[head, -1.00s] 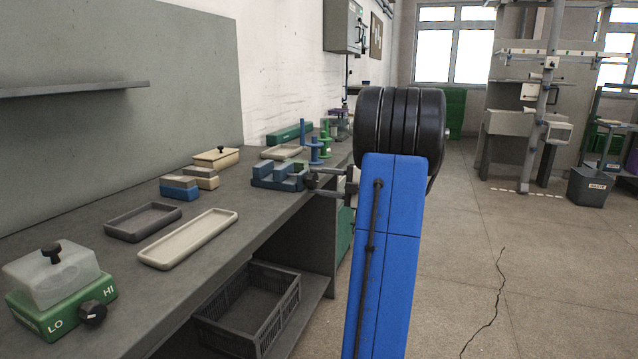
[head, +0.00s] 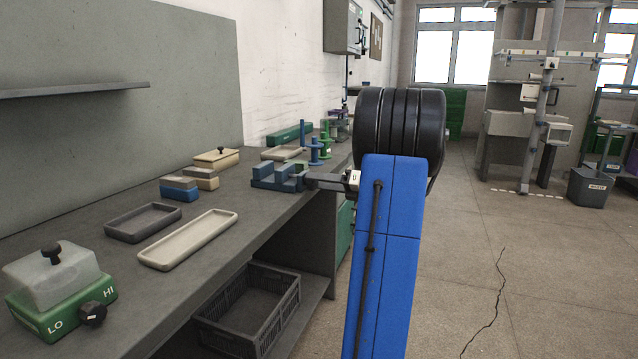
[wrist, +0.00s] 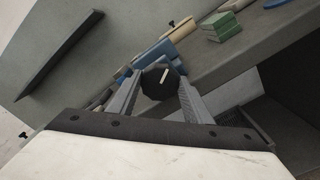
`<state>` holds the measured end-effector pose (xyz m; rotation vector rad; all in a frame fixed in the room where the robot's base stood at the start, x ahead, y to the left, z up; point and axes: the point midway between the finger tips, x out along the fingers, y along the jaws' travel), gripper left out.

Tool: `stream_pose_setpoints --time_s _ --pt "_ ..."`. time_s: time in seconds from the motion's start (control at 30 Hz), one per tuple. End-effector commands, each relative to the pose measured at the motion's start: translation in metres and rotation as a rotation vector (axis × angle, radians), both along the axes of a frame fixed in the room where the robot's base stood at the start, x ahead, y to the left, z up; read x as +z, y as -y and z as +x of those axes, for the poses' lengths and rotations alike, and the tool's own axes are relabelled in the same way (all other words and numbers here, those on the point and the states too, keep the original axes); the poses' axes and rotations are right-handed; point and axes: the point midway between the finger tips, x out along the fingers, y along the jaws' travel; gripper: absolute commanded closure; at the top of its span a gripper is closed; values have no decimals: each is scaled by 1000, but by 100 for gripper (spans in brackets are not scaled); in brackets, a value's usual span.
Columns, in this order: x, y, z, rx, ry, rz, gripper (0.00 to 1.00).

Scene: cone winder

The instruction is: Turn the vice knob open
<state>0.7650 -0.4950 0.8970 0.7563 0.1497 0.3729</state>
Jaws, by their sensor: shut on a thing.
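The blue vice (head: 277,178) sits near the front edge of the bench, and it also shows in the wrist view (wrist: 153,53). Its dark round knob (wrist: 159,80) faces my wrist camera and has a short pale mark, tilted from upright. My gripper (wrist: 160,86) is shut on the knob, with one grey finger on each side of it. In the head view my gripper (head: 308,181) reaches left to the front of the vice and hides the knob.
The grey bench (head: 240,208) holds a pale tray (head: 188,240), a dark tray (head: 143,222) and a green LO/HI box (head: 62,315). Blue and green spindles (head: 314,152) stand behind the vice. A dark crate (head: 250,312) is below.

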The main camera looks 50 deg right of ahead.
Motion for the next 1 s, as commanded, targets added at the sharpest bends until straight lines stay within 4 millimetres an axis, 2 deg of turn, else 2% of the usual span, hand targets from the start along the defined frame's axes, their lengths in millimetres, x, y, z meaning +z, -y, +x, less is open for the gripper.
stream_pose_setpoints --time_s 0.5,1.0 --pt "-2 -2 -1 3 173 -425 77" --pt "-2 -2 -1 2 258 -630 77"
